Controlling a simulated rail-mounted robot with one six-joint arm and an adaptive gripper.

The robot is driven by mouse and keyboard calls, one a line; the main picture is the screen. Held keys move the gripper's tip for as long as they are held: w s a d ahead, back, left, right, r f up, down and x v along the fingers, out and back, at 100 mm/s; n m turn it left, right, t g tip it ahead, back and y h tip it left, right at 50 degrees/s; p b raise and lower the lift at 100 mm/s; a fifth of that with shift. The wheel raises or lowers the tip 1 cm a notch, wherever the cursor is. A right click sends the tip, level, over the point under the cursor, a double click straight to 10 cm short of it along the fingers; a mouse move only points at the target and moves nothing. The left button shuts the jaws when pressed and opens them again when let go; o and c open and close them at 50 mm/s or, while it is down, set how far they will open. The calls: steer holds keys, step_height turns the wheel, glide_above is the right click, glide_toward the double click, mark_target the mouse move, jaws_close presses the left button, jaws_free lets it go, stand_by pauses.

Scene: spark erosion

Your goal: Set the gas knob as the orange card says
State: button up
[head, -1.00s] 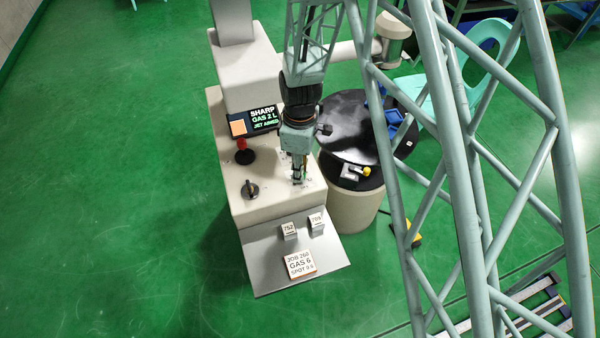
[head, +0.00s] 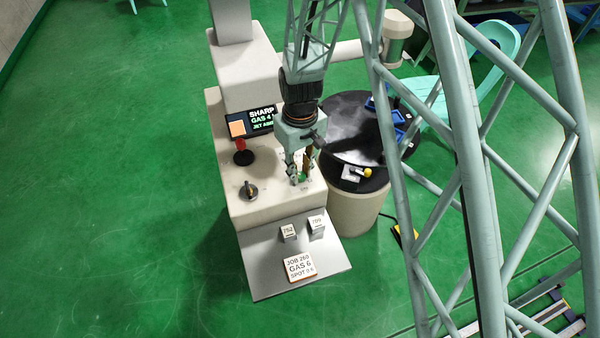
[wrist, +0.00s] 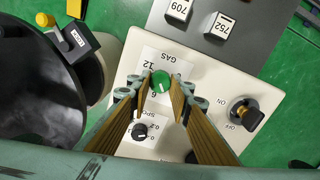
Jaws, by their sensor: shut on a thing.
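The card (head: 299,268), white with an orange edge, lies on the grey front shelf and reads "JOB 260, GAS 6, SPOT 0.6". The green gas knob (wrist: 160,80) sits on the pale panel, with "GAS", "12" and "6" printed around it in the wrist view. My gripper (wrist: 161,88) is shut on the gas knob, one finger on each side; it also shows over the panel in the head view (head: 300,178). The screen (head: 262,120) reads "SHARP, GAS 4" and a third line; my arm covers its right edge.
A black spot knob (wrist: 140,131) sits close to the gas knob. An on/off switch (wrist: 245,112) is on the same panel. Two numbered blocks, 752 (head: 288,231) and 709 (head: 316,224), stand on the shelf.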

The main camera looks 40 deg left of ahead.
mark_target(301, 174)
steer(key=m, duration=0.3)
steer(key=shift+m+b, duration=0.3)
steer(key=shift+m, duration=2)
steer(key=o, duration=0.9)
steer(key=shift+r, duration=0.1)
steer(key=shift+r+b, duration=0.3)
steer(key=shift+r, duration=5.6)
